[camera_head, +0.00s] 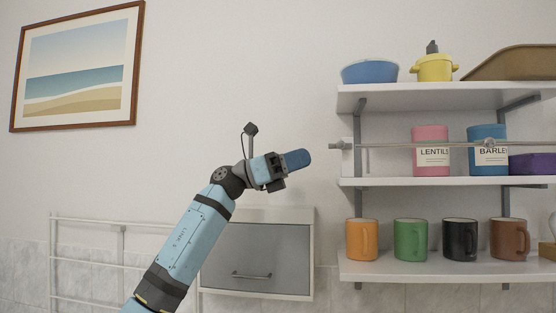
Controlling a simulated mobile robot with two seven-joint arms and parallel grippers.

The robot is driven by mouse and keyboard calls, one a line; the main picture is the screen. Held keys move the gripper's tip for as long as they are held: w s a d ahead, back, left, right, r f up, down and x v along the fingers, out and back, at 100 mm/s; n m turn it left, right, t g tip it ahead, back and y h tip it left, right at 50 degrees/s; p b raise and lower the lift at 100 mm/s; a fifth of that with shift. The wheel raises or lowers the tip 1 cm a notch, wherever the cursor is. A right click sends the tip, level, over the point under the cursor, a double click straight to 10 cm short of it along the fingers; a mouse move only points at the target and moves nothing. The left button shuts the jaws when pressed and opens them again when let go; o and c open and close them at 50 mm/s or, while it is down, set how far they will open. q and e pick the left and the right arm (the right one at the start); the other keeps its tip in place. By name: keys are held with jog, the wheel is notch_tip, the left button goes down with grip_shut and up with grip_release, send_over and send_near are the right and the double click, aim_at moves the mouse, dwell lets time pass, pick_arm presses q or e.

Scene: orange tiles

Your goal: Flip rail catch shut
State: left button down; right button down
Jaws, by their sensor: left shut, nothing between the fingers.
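A thin metal rail (395,146) runs across the front of the middle shelf, before the canisters. At its left end a small grey metal catch piece (340,146) sits by a pale plate on the wall. I cannot tell from here whether the catch is open or shut. Another small metal fitting (489,143) is on the rail in front of the blue canister. My left gripper (300,159) is shut and empty, its blue fingers pointing right, apart from the rail's left end and slightly lower in the picture. My right gripper is not in view.
Several mugs stand on the lower shelf (420,270). A grey-fronted cabinet (262,250) is below my gripper. Bare wall lies above it.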

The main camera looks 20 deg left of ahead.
pick_arm(q)
jog(key=p+x, duration=0.1)
jog(key=x, duration=0.4)
jog(key=shift+d+r, duration=0.1)
jog(key=shift+d, duration=0.25)
jog(key=shift+w+d+p, duration=0.2)
jog(key=shift+d, duration=0.5)
jog(key=shift+w+d+p, duration=0.15)
jog(key=shift+d, duration=0.6)
jog(key=shift+a, duration=0.1)
jog(key=b, duration=0.5)
send_near(340, 148)
jog(key=v, duration=0.4)
jog(key=shift+w+a, duration=0.2)
jog(key=shift+w, duration=0.05)
